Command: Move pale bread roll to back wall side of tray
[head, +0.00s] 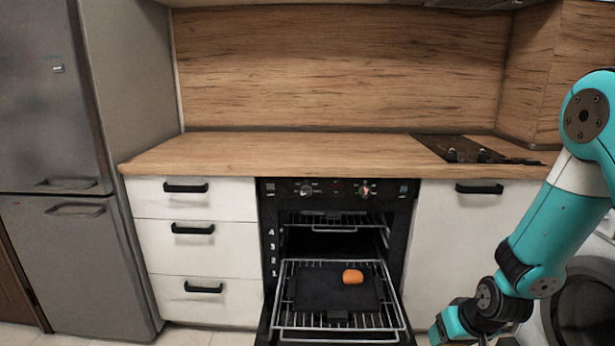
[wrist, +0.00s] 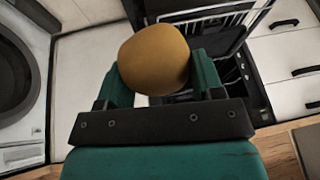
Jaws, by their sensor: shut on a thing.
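In the wrist view my gripper (wrist: 157,68) has its two teal fingers shut on a rounded tan bread roll (wrist: 152,58), the pale one by its look. In the head view the end of my arm is at the lower right, cut by the bottom edge, and the held roll cannot be made out there. The black tray (head: 312,292) lies on the pulled-out oven rack, to the left of my gripper. A small orange-brown roll-like piece (head: 352,276) lies on the tray's right half, toward the back.
The wire rack (head: 283,310) sticks out over the lowered oven door. Another rack (head: 330,217) is higher inside the oven. White drawers (head: 193,247) stand left, and a washing machine (head: 580,305) stands right. The wooden counter (head: 290,150) is mostly clear, with a hob (head: 465,149) at right.

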